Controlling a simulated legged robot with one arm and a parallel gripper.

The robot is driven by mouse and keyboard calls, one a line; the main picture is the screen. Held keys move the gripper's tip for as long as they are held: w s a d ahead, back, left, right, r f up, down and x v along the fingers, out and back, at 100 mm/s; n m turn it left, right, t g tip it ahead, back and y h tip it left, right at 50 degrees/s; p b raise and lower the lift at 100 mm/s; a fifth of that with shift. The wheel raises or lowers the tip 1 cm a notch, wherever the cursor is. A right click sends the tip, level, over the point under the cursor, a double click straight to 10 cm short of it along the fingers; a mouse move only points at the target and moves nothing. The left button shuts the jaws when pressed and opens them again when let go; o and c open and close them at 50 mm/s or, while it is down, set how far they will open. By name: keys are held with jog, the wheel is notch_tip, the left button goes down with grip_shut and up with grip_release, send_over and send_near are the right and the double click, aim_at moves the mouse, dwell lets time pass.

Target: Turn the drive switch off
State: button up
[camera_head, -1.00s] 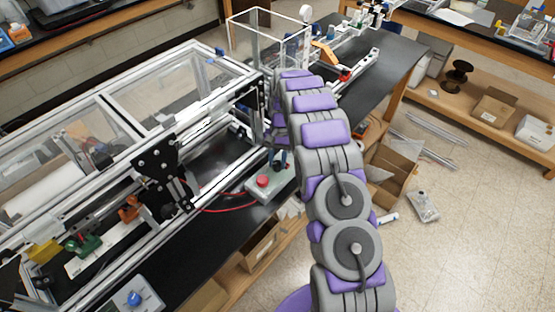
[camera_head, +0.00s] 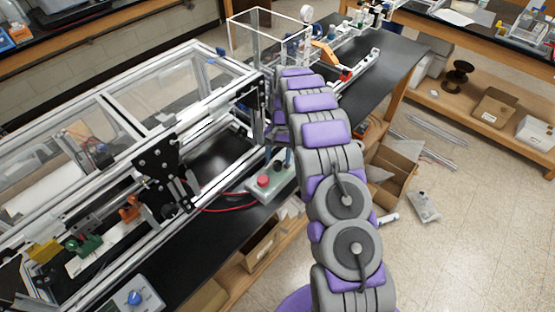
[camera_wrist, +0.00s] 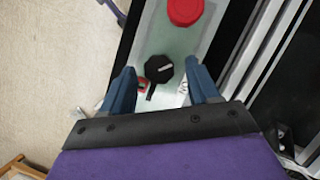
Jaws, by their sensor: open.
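A grey control box (camera_head: 257,194) on the black bench carries a red button (camera_head: 263,181) and a dark knob (camera_head: 279,165). In the wrist view the black faceted knob (camera_wrist: 158,69) has a pale pointer line and sits below the red button (camera_wrist: 185,10). My gripper (camera_wrist: 160,70) is open, with one blue finger on each side of the knob and visible gaps between. In the head view my gripper (camera_head: 279,158) is over the box, partly hidden by my arm. A small red and white label beside the knob is too small to read.
An aluminium extrusion frame (camera_head: 190,75) with clear panels stands left of the box. A red cable (camera_head: 222,210) runs from the box. Another box with a blue knob (camera_head: 134,298) is at lower left. Cardboard boxes (camera_head: 392,178) stand on the floor at right.

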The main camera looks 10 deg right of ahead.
jog(key=p+v, duration=1.1)
jog(key=v, duration=0.5)
jog(key=shift+r, duration=0.2)
jog(key=shift+w+p, duration=0.1)
jog(key=shift+p, duration=0.2)
dwell(0.3)
